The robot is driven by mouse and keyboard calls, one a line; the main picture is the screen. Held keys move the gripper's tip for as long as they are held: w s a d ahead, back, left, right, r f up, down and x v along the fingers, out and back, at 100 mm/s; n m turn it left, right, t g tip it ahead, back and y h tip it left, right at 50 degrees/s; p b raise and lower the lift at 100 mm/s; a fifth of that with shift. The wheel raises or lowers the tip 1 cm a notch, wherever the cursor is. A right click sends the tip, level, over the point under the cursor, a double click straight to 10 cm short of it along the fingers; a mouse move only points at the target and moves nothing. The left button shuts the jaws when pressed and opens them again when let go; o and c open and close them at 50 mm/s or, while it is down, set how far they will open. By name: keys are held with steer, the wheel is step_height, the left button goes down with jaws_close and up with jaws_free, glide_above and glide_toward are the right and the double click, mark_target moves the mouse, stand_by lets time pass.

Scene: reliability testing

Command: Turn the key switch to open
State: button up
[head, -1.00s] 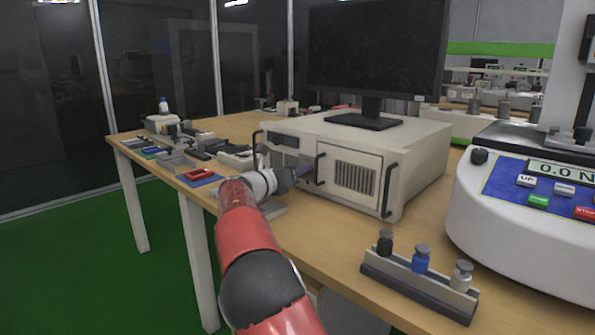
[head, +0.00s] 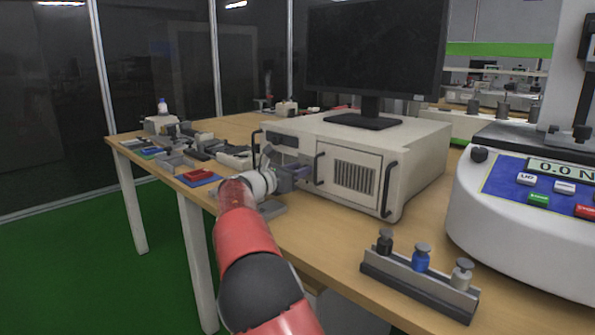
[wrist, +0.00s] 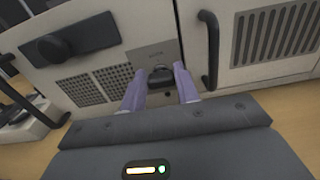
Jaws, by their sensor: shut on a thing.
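The key switch (wrist: 160,75) shows in the wrist view as a dark knob on a small grey plate on the front of the beige computer case (wrist: 145,25). My gripper (wrist: 160,86) has its two purple-grey fingers on either side of the knob, shut on it. The switch's exact angle is hard to tell. In the head view my gripper (head: 297,175) is at the left part of the front of the case (head: 410,155). There my arm and gripper hide the switch.
Black handles (head: 388,190) stick out from the case front, one (wrist: 210,50) close right of my gripper. A monitor (head: 375,50) stands on the case. A rack of weights (head: 420,285) and a white force tester (head: 520,215) stand to the right. Small parts and trays (head: 195,178) lie left.

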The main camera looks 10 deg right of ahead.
steer(key=o, duration=1)
steer(key=shift+b+v, duration=0.3)
steer(key=shift+v, duration=3.6)
